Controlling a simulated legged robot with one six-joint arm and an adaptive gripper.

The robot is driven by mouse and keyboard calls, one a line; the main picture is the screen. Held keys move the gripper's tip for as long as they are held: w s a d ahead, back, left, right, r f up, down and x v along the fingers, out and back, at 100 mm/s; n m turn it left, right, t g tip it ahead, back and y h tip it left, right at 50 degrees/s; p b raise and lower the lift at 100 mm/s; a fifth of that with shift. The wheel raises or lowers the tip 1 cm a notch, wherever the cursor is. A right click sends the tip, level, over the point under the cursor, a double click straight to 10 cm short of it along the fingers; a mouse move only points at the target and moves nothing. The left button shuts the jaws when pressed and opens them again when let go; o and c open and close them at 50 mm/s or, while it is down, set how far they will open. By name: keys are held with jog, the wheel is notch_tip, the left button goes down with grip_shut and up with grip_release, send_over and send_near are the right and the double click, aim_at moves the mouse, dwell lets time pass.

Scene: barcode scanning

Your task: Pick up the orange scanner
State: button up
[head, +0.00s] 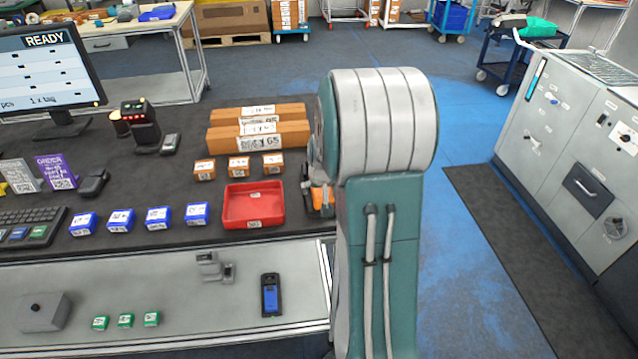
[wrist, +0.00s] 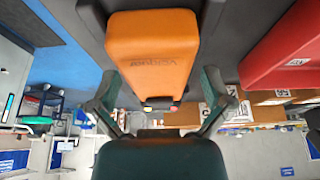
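The orange scanner (wrist: 152,48) fills the upper middle of the wrist view, its broad orange face towards the camera. In the head view, a bit of the orange scanner (head: 322,197) shows at the table's right edge, right of the red tray; my arm hides the rest. My gripper (wrist: 153,62) is open, with one dark finger on each side of the scanner. Gaps show between the fingers and its narrower lower part; contact higher up cannot be told. In the head view, my gripper is mostly hidden behind my arm.
The red tray (head: 236,207) is close beside the scanner and also shows in the wrist view (wrist: 285,50). Orange-brown boxes (head: 285,135) lie behind, with blue boxes (head: 197,213) to the left. A lower shelf (head: 180,280) runs in front. Blue floor is open to the right.

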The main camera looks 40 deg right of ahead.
jog(key=shift+d, duration=0.15)
jog(key=c, duration=1.2)
jog(key=shift+o, duration=0.2)
